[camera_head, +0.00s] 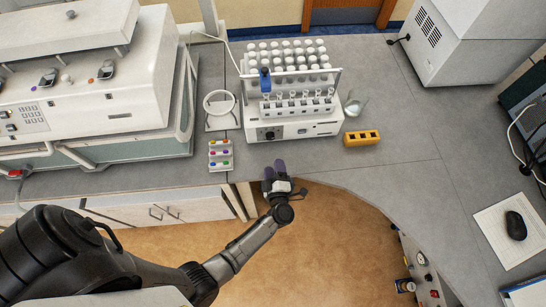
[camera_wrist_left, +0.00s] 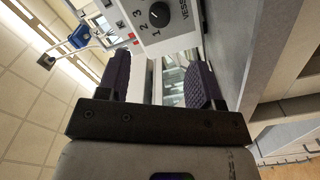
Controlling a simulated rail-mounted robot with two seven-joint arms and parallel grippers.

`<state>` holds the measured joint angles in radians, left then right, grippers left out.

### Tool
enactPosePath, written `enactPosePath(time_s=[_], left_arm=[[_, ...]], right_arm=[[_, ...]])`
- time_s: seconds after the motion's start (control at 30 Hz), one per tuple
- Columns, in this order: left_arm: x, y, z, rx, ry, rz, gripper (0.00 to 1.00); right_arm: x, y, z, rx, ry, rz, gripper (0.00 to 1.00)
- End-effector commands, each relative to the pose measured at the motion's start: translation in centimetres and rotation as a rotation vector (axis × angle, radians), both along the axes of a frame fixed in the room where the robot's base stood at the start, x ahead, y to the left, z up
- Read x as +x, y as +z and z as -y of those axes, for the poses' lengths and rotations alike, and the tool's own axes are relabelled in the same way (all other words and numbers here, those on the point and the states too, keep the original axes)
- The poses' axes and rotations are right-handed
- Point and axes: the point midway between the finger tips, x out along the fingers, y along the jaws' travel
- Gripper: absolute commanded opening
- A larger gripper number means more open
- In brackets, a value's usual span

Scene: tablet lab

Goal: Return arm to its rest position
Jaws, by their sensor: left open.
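My left gripper (camera_head: 272,168) is at the bench's front edge, in front of the white dissolution machine (camera_head: 280,129). Its arm comes in from the left, over the floor. In the left wrist view the two dark ribbed fingers (camera_wrist_left: 162,80) stand apart with nothing between them. The machine's dial panel (camera_wrist_left: 160,20) shows just beyond them. My right gripper is in neither view.
A yellow block with holes (camera_head: 362,138) and a glass flask (camera_head: 354,107) stand right of the machine. A small rack of coloured caps (camera_head: 220,154) and a ring stand (camera_head: 219,103) stand left of it. A large white instrument (camera_head: 95,85) fills the left. The bench right of the block is clear.

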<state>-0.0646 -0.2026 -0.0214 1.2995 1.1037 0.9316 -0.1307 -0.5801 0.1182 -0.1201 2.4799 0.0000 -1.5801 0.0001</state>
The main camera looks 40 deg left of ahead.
Motion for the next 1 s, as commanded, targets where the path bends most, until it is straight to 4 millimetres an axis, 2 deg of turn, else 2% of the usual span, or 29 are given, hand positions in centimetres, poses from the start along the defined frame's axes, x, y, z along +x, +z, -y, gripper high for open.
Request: enactPosePath(time_s=[0.2, 0.8, 0.93, 1.0], left_arm=[[-0.6, 0.0, 0.6, -0.001, 0.0, 0.001, 0.6], [-0.5, 0.1, 0.6, 0.002, -0.007, 0.002, 0.6], [0.0, 1.0, 0.9, 0.022, -0.096, 0.005, 0.6], [0.6, 1.9, 1.3, 0.048, -0.196, 0.002, 0.6]], right_arm=[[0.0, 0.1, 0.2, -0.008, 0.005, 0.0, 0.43], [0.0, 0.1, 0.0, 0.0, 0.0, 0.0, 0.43], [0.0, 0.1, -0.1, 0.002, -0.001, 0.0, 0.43], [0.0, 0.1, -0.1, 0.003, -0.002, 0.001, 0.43]])
